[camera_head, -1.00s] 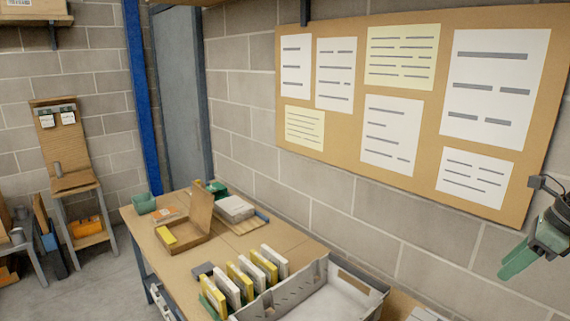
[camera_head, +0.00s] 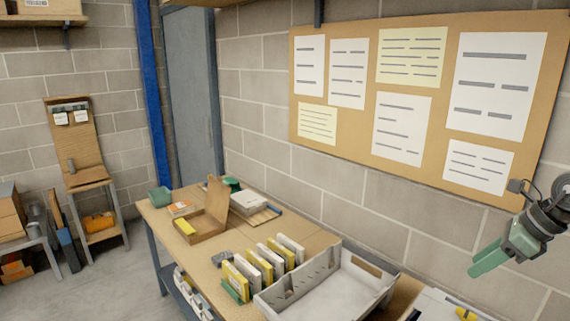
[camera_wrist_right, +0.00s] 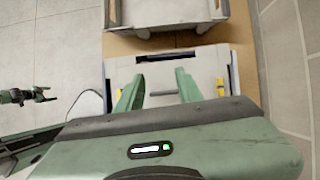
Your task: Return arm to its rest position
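My right gripper (camera_head: 488,258) hangs at the right edge of the head view, in front of the block wall and below the pinboard. In the right wrist view its two green fingers (camera_wrist_right: 158,88) are spread apart with nothing between them. Beneath them lies a white case with yellow clips (camera_wrist_right: 232,82), apart from the fingers as far as I can see. A dark and green arm part (camera_wrist_right: 25,97) shows at the left of the wrist view. It may be my left gripper; its fingers are not clear. My left arm is absent from the head view.
The wooden workbench (camera_head: 318,240) holds a grey open bin (camera_head: 345,280), a row of upright white and yellow items (camera_head: 262,262), and an open cardboard box (camera_head: 204,228). A pinboard (camera_head: 358,85) with paper sheets hangs on the wall.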

